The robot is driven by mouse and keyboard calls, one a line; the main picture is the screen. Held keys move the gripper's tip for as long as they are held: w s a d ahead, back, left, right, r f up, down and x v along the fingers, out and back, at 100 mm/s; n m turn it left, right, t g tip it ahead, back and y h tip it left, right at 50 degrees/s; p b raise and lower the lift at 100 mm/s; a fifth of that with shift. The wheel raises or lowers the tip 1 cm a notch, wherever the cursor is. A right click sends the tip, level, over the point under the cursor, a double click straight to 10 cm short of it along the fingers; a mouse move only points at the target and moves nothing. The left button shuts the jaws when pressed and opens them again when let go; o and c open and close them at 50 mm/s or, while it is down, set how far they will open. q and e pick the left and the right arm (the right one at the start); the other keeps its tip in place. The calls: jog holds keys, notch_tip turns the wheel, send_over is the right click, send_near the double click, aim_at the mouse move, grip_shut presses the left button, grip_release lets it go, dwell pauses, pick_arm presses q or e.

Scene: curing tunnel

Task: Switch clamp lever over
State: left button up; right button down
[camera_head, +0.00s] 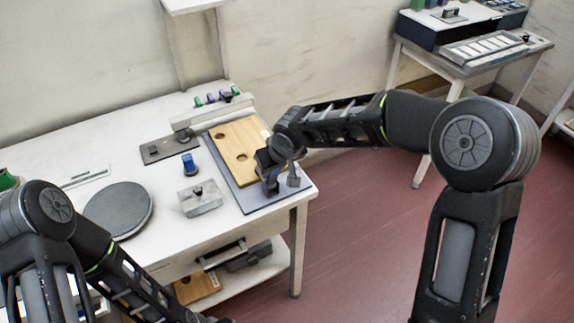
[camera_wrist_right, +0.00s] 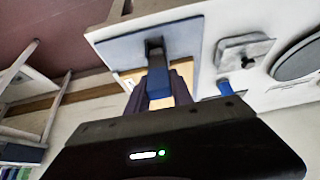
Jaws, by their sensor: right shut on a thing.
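The clamp lever has a blue grip (camera_wrist_right: 157,80), which shows between the fingers of my right gripper in the right wrist view. In the head view my right gripper (camera_head: 269,178) is at the front right corner of the blue-grey base plate (camera_head: 252,207), shut on the lever. The gripper hides most of the lever and its pivot. A small grey metal part (camera_head: 293,178) stands just right of the fingers. A wooden board (camera_head: 226,139) with round holes lies on the plate behind the gripper. My left arm is at the lower left; its gripper is out of view.
On the white table (camera_head: 165,230) are a grey round disc (camera_head: 118,209), a metal block (camera_head: 200,198), a blue upright piece (camera_head: 189,164) and a dark flat plate (camera_head: 166,150). A pale bar (camera_head: 212,112) runs behind the board.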

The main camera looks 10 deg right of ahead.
dwell(0.3)
jog(key=c, duration=1.1)
grip_release()
jog(key=shift+w, duration=0.15)
jog(key=b+v, duration=0.1)
jog(key=v, duration=0.6)
jog(key=shift+r, duration=0.35)
